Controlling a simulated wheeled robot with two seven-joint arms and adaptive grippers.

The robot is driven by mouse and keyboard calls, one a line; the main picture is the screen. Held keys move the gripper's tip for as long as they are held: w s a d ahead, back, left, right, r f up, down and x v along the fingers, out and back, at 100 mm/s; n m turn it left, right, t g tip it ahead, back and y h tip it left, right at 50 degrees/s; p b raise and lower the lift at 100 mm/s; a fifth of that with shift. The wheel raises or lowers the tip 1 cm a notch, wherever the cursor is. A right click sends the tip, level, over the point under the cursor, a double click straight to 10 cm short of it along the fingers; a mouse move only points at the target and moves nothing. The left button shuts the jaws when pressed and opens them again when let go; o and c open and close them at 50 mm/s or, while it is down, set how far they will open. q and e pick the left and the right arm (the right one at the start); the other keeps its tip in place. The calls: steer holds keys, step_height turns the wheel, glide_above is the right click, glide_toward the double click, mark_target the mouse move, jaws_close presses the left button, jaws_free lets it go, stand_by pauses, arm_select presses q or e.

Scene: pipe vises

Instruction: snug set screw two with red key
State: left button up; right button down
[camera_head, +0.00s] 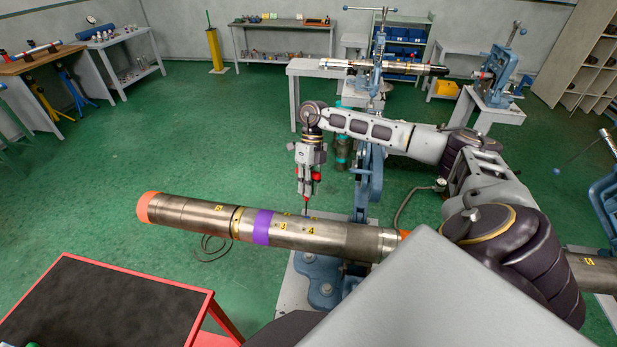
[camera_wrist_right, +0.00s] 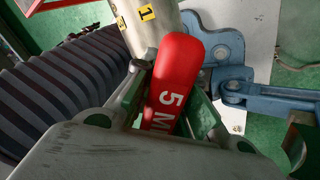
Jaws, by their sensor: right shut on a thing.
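The red key (camera_wrist_right: 174,85), with "5 M" on its handle, is shut in my right gripper (camera_head: 308,184). In the head view its thin dark shaft points down to the far upper side of the steel pipe (camera_head: 190,217). Whether the tip sits in a screw is hidden behind the pipe's top. The pipe lies across the view with an orange left end, a purple band and yellow number tags, among them 3 and 4. A tag reading 1 (camera_wrist_right: 147,12) shows in the right wrist view. I cannot make out set screw two. My left gripper is not in view.
A blue vise (camera_head: 369,185) stands behind and under the pipe. A red-framed table with a black top (camera_head: 100,308) is at lower left. Another pipe in a vise (camera_head: 345,66) stands farther back. Green floor is open to the left.

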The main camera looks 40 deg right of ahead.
steer(key=n+b, duration=0.4)
steer(key=n, duration=0.1)
steer(key=shift+a, duration=0.2)
steer(key=shift+s+a+n, duration=0.15)
steer(key=shift+s+n, duration=0.1)
steer(key=shift+n, duration=0.35)
